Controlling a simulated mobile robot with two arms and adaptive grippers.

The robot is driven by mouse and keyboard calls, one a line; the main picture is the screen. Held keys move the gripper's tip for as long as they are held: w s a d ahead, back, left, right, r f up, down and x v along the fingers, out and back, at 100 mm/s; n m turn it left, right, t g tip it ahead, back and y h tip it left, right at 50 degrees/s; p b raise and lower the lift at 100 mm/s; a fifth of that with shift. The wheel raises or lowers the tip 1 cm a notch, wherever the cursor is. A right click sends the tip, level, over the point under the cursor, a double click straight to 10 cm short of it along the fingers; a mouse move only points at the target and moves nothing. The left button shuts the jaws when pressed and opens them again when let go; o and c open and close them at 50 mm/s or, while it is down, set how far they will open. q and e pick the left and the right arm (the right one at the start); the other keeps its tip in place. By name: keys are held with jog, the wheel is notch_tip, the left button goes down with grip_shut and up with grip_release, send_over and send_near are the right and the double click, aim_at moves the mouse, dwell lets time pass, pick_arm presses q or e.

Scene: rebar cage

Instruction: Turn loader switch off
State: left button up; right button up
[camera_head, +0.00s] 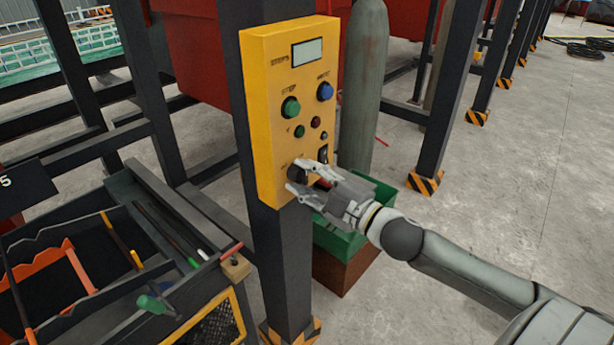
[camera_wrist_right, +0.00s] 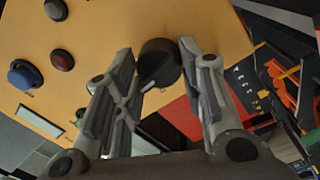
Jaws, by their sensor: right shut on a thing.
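A yellow control panel (camera_head: 262,110) is mounted on a dark upright post. A black rotary switch (camera_head: 295,174) sits low on its front, and it also shows in the right wrist view (camera_wrist_right: 159,64) with a short white mark on it. My right gripper (camera_head: 298,179) comes in from the right and is shut on this switch, with a finger on either side of it in the wrist view (camera_wrist_right: 157,70). The fingers partly hide the switch and the lower panel in the head view. My left gripper is not in view.
Above the switch are a green button (camera_head: 290,107), a blue button (camera_head: 325,91), smaller buttons and a display (camera_head: 307,52). A grey cylinder (camera_head: 364,80) and a green crate (camera_head: 338,243) stand behind. A tool tray (camera_head: 182,206) lies left of the post.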

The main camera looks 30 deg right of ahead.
jog(key=n, duration=0.4)
jog(key=shift+f+n, duration=0.1)
jog(key=shift+n, duration=0.3)
jog(key=shift+f+n+y, duration=0.1)
jog(key=shift+n+y, duration=0.2)
jog(key=shift+n, duration=1.5)
jog(key=o, duration=1)
jog(key=shift+v, duration=6.05)
